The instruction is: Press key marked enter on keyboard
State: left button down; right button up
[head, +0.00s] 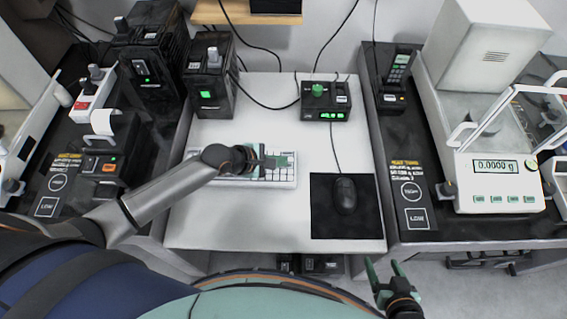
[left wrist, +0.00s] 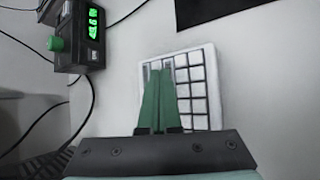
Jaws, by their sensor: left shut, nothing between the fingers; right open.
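The white keyboard (head: 283,177) lies on the middle white table, partly covered by my left arm and gripper. It also shows in the left wrist view (left wrist: 203,75), with a grid of keys toward one end. My left gripper (head: 284,161) is shut and empty, over the right part of the keyboard. In the left wrist view its green fingers (left wrist: 160,72) are together and overlap the keys nearest the left edge. I cannot tell whether they touch a key. The key markings are too small to read, so the enter key cannot be made out. My right gripper (head: 385,270) is open, beyond the table's front edge.
A black mouse (head: 345,195) lies on a black mat (head: 325,226) right of the keyboard. A black box with a green knob (head: 318,91) stands behind. A balance (head: 495,180) stands on the right table. Instruments crowd the left table. The front of the white table (head: 240,225) is clear.

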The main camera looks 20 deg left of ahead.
dwell(0.3)
pick_arm(q)
jog(key=shift+r+p, duration=0.8)
jog(key=shift+p, duration=0.4)
notch_tip(320, 180, up, 3)
jog(key=shift+p, duration=1)
jog(key=shift+r, duration=0.95)
jog(key=shift+s, duration=0.1)
